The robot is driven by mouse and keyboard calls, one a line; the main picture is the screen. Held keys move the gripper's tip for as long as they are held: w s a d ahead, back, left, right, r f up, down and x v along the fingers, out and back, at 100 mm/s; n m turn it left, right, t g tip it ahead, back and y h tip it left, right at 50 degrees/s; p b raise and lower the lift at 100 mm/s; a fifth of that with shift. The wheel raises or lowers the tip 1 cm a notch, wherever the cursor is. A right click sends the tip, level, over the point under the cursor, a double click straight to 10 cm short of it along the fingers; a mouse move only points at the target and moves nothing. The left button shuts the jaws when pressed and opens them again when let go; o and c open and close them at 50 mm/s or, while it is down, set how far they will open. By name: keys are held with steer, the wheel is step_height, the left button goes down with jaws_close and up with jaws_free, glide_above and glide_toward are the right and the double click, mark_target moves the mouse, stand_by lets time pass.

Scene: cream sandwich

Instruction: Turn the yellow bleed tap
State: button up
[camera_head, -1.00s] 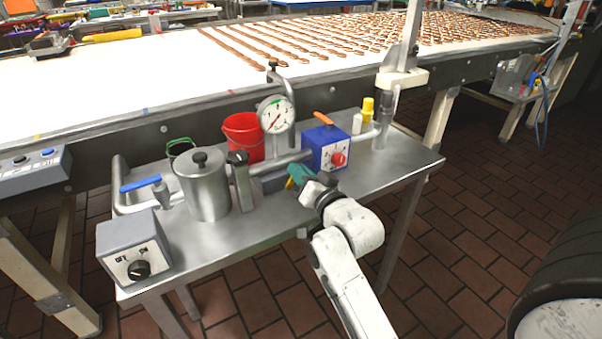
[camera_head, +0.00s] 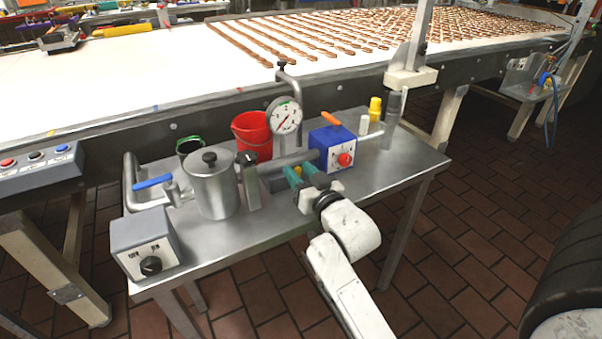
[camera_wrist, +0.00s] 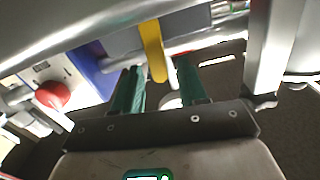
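The yellow bleed tap (camera_wrist: 152,48) shows in the wrist view as a flat yellow lever hanging from a grey pipe fitting. Its lower end lies between the two green fingers of my gripper (camera_wrist: 160,82), with a gap visible on both sides. I cannot tell whether either finger touches it. In the head view my gripper (camera_head: 300,170) is at the pipe, between the gauge and the blue box, with its fingers spread.
The blue box (camera_head: 336,152) with a red knob (camera_head: 345,160) stands right of my gripper. A pressure gauge (camera_head: 286,117), red bucket (camera_head: 249,139) and steel pot (camera_head: 212,186) are close on the left. Yellow and white bottles stand behind.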

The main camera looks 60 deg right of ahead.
steer(key=v, duration=1)
steer(key=shift+s+a+b, duration=0.25)
steer(key=shift+s+b, duration=0.1)
stand_by(0.6)
